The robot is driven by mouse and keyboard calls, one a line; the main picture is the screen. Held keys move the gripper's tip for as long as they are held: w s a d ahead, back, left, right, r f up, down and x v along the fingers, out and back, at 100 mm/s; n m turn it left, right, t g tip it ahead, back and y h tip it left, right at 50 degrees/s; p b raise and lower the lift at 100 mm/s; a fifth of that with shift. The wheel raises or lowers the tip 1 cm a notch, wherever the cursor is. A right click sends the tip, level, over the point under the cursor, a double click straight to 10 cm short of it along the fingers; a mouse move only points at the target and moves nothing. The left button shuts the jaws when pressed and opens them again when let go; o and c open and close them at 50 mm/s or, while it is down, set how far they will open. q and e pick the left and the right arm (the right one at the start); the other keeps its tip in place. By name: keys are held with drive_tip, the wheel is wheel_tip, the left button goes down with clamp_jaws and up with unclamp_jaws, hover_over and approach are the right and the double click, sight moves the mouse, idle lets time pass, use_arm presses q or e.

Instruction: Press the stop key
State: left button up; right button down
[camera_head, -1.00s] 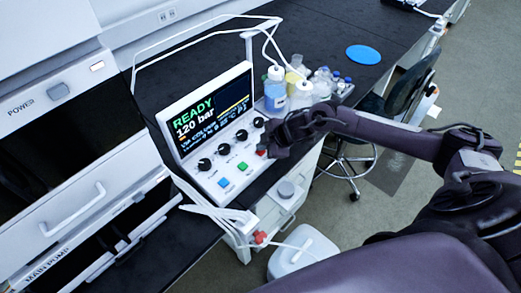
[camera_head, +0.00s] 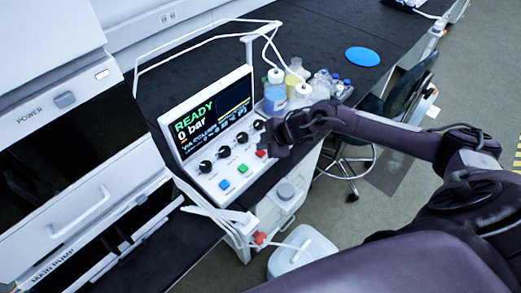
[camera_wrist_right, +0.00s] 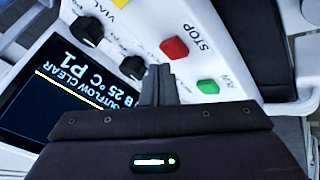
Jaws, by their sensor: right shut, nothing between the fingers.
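The stop key is a red square key (camera_wrist_right: 174,48), labelled STOP, on the white control panel (camera_wrist_right: 215,25). In the head view the red key (camera_head: 262,153) is at the panel's right end, partly beside my gripper. My right gripper (camera_wrist_right: 160,72) is shut and empty. Its fingertips are just short of the red key in the wrist view; I cannot tell whether a small gap separates them in depth. The right gripper (camera_head: 273,146) also shows in the head view. The screen (camera_head: 206,115) reads READY and 0 bar. My left gripper is not in view.
A green key (camera_wrist_right: 208,86) sits beside the red one, and a blue key (camera_head: 224,184) is farther left. Several black knobs (camera_head: 204,166) line the panel. Bottles (camera_head: 275,91) stand close behind the gripper. A blue disc (camera_head: 362,56) lies on the dark bench.

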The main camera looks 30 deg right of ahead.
sight(263, 153)
drive_tip(key=shift+r, duration=0.1)
wheel_tip(263, 153, up, 5)
drive_tip(key=p, duration=0.5)
idle(0.4)
idle(0.5)
